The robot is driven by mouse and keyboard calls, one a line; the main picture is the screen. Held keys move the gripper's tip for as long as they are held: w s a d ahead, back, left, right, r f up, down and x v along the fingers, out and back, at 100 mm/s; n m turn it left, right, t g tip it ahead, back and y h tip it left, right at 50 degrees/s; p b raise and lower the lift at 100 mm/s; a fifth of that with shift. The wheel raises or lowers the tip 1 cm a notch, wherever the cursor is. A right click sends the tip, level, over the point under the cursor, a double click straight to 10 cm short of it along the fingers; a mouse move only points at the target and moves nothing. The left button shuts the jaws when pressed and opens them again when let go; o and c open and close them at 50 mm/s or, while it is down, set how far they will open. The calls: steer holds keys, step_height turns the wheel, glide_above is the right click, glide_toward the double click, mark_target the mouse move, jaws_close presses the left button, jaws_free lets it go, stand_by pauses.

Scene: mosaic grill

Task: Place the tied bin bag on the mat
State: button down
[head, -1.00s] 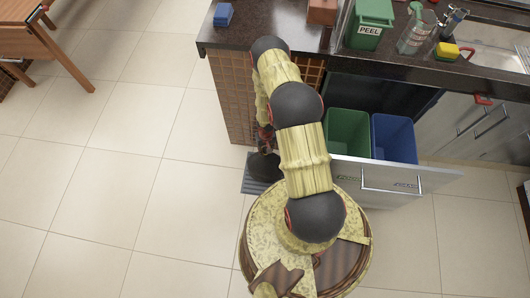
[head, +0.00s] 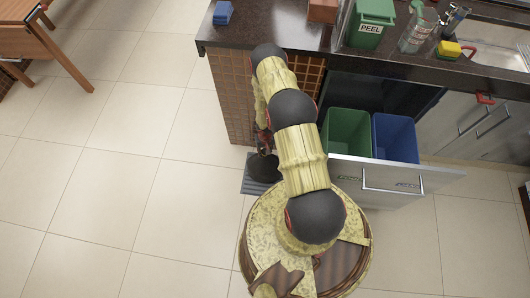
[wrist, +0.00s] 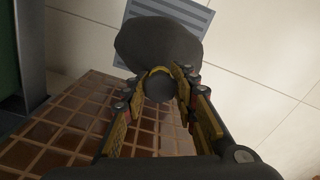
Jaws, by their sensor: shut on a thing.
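The tied bin bag (head: 262,169) is a dark, rounded bundle low beside the tiled counter end. My gripper (head: 263,146) is shut on its tied neck, partly hidden by my arm in the head view. In the wrist view, the fingers of my gripper (wrist: 161,76) close around the neck, and the bag (wrist: 158,42) spreads out beyond them. The mat (head: 250,187) is grey-blue and striped, on the floor. The bag covers part of the mat (wrist: 200,16) in both views. I cannot tell whether the bag touches it.
The tiled counter side (wrist: 85,125) stands close beside my gripper. A pulled-out drawer (head: 395,179) holds a green bin (head: 347,132) and a blue bin (head: 394,138), right of my arm. The tiled floor (head: 140,170) to the left is clear.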

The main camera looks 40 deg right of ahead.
steer(key=c, duration=1.9)
jaws_free()
steer(key=shift+f, duration=0.15)
steer(key=o, duration=0.5)
